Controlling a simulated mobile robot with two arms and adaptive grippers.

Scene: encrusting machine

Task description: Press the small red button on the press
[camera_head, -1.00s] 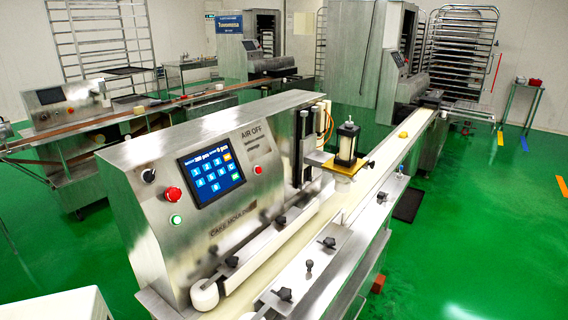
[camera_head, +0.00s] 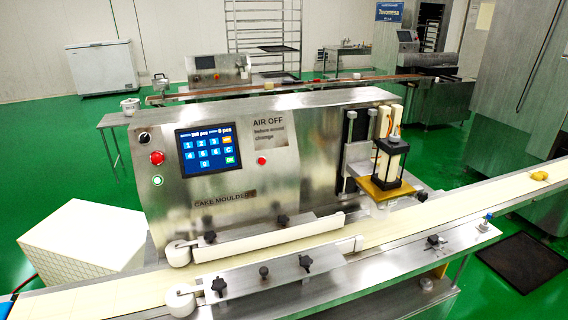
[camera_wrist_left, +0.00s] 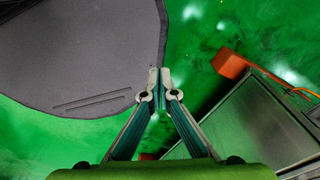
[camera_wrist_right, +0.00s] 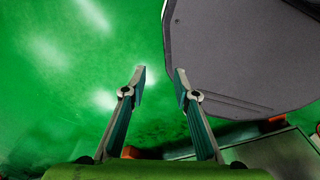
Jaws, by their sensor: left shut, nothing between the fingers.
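The press (camera_head: 225,190) is a steel machine marked "CAKE MOULDER", seen nearly front-on in the head view. The small red button (camera_head: 262,160) is on its front panel, right of the blue touchscreen (camera_head: 208,150) and below the "AIR OFF" label. A larger red knob (camera_head: 157,158) is left of the screen, above a small green-white button (camera_head: 157,181). Neither gripper shows in the head view. My left gripper (camera_wrist_left: 160,75) is shut and empty in its wrist view. My right gripper (camera_wrist_right: 160,75) is open and empty, over green floor.
A conveyor belt (camera_head: 330,258) with guide rails and black knobs runs along the press front. A stamping head (camera_head: 391,160) stands over it at right. A white box (camera_head: 80,240) is at left. In the left wrist view, an orange part (camera_wrist_left: 230,64) is near a steel panel (camera_wrist_left: 255,120).

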